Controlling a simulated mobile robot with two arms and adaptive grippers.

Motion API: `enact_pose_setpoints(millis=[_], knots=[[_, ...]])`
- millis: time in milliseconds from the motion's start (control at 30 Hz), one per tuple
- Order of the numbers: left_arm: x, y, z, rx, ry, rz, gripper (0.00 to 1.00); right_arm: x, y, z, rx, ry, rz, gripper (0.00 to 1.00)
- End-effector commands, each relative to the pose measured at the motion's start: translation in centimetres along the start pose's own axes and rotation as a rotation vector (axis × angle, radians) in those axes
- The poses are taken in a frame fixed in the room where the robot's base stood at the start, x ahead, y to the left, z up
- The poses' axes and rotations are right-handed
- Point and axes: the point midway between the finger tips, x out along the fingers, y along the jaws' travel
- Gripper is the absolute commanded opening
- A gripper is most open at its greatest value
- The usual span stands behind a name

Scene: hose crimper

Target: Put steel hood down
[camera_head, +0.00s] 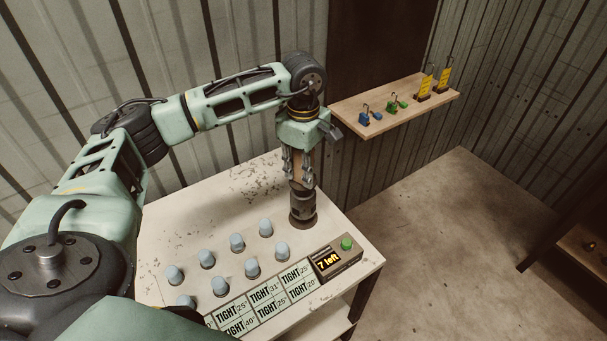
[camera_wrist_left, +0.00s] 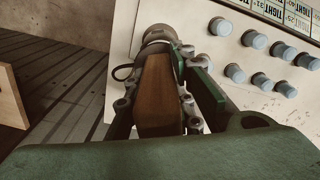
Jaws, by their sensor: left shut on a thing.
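The steel hood (camera_head: 303,207) is a dark grey metal cylinder with a brown wooden handle (camera_wrist_left: 158,95). In the head view it stands upright at the right side of the white worktable (camera_head: 240,190), its lower end at or just above the top; I cannot tell if it touches. My left gripper (camera_head: 299,178) points down above it. In the left wrist view my left gripper (camera_wrist_left: 157,105) is shut on the wooden handle, with the metal end (camera_wrist_left: 157,36) beyond the fingertips. My right gripper is in neither view.
Several pale blue caps (camera_head: 237,242) stand in rows on the table. Along its front are label plates reading TIGHT (camera_head: 263,294) and a box showing "7 left" (camera_head: 328,262) with a green button (camera_head: 346,243). A wall shelf (camera_head: 400,104) holds padlocks and tags.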

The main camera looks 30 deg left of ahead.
Motion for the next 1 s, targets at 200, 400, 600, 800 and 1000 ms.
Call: enact_pose_setpoints(millis=[200,400,600,800,1000], knots=[[2.8,-0.1,0.1,0.0,0.0,-0.003,0.0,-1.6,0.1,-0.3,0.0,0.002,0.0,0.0],[3.3,0.0,0.1,0.0,0.0,0.001,0.0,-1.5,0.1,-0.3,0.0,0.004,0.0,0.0],[3.7,0.0,0.1,0.0,0.0,0.001,0.0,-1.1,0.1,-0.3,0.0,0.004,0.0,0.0],[3.6,-0.1,0.1,0.0,0.0,-0.002,0.38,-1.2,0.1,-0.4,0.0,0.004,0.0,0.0],[3.6,-0.1,0.1,0.0,0.0,-0.002,0.42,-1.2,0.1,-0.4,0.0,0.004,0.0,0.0]])
